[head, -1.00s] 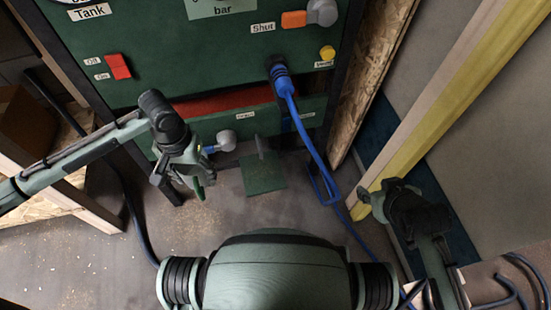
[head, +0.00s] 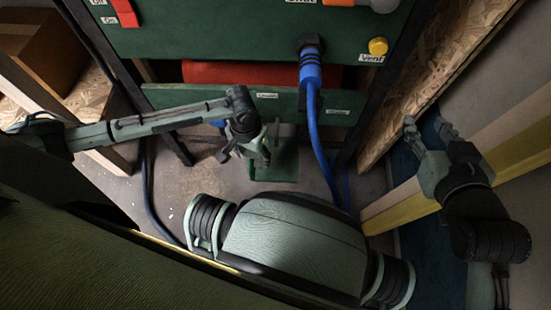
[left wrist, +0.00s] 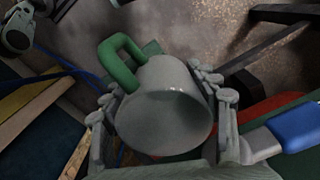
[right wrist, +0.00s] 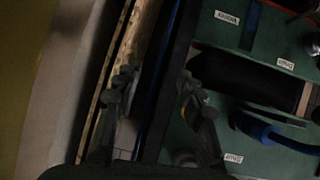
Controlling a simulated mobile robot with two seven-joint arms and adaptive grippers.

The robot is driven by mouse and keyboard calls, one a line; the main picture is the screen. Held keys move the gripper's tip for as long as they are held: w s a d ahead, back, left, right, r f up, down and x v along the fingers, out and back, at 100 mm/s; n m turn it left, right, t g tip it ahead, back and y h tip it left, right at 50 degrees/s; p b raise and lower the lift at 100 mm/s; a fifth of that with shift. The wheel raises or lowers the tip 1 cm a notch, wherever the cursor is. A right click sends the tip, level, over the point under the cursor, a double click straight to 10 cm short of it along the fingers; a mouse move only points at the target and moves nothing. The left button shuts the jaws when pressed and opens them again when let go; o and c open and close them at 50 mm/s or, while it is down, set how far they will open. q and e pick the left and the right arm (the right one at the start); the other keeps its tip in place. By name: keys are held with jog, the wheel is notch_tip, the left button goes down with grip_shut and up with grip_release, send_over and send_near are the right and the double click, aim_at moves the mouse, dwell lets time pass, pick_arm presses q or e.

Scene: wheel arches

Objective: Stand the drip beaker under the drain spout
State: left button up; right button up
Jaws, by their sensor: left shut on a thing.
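The drip beaker (left wrist: 165,112) is a grey cup with a green handle (left wrist: 118,60). In the left wrist view it sits between the fingers of my left gripper (left wrist: 163,98), which is shut on it. In the head view my left gripper (head: 250,150) is low in front of the green cabinet, beside a small green plate (head: 280,165); the beaker is mostly hidden there. A grey metal fitting with a blue part (left wrist: 298,126), perhaps the drain spout, shows right of the beaker, apart from it. My right gripper (head: 428,142) is open and empty at the right.
The green cabinet (head: 220,40) has switches, labels and a thick blue hose (head: 312,110) hanging to the floor. A chipboard panel (head: 440,75) and a yellow-edged beam (head: 395,205) stand at right. A wooden shelf (head: 100,90) is at left.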

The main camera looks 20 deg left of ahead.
pick_arm(q)
jog(key=b, duration=0.2)
send_over(274, 165)
notch_tip(274, 165, down, 4)
jog(key=shift+r, duration=0.1)
notch_tip(274, 165, down, 4)
jog(key=shift+f+b, duration=0.1)
jog(key=shift+b, duration=0.45)
pick_arm(e)
jog(key=a+r+t+y, duration=0.2)
jog(key=a+r+t, duration=0.2)
jog(key=r, duration=0.4)
jog(key=a+r+t+y, duration=0.3)
jog(key=r+t, duration=0.1)
jog(key=r, duration=0.4)
jog(key=shift+a, duration=0.4)
jog(key=shift+r, duration=0.1)
pick_arm(q)
jog(key=o, duration=1.2)
